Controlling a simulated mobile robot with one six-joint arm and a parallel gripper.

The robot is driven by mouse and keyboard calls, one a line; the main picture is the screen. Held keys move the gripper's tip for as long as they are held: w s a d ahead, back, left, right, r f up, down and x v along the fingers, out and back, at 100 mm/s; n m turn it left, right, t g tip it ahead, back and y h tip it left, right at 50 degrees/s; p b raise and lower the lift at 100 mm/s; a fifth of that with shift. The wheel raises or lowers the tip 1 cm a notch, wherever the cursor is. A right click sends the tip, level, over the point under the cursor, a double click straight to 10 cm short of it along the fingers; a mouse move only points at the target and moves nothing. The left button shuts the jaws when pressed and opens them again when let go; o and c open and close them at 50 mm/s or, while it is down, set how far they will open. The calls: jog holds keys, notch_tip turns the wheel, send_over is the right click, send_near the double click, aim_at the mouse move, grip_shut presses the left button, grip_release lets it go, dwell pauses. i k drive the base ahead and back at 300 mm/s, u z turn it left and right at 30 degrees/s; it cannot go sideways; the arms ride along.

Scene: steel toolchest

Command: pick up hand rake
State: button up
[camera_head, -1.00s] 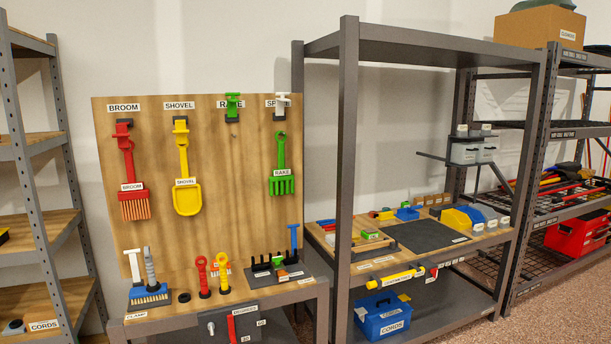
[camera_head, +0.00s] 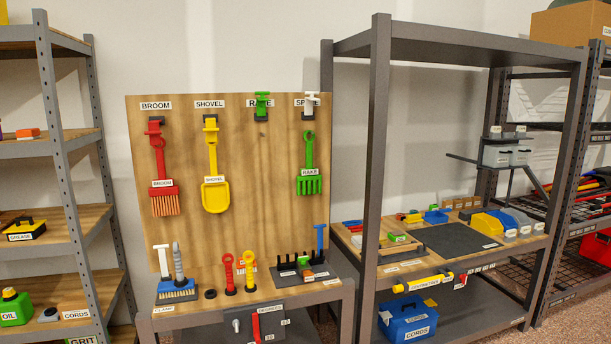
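The green hand rake (camera_head: 309,168) hangs on the wooden pegboard (camera_head: 255,220), tines down, with a white RAKE label on its head. It is at the right side of the board, below the hook labelled SP, whose label is partly covered by a white handle piece (camera_head: 309,103). A separate green piece (camera_head: 262,105) sits at the hook under the RAKE label. My gripper is not in view.
A red broom (camera_head: 159,172) and yellow shovel (camera_head: 212,172) hang left of the rake. The bench (camera_head: 225,311) below holds a blue brush (camera_head: 177,289), red and yellow tools and a black rack (camera_head: 300,272). Shelving units stand on both sides; a grey post (camera_head: 376,180) rises right of the board.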

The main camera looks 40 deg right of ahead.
aim_at(309, 173)
jog(key=i, duration=0.95)
jog(key=z, duration=0.05)
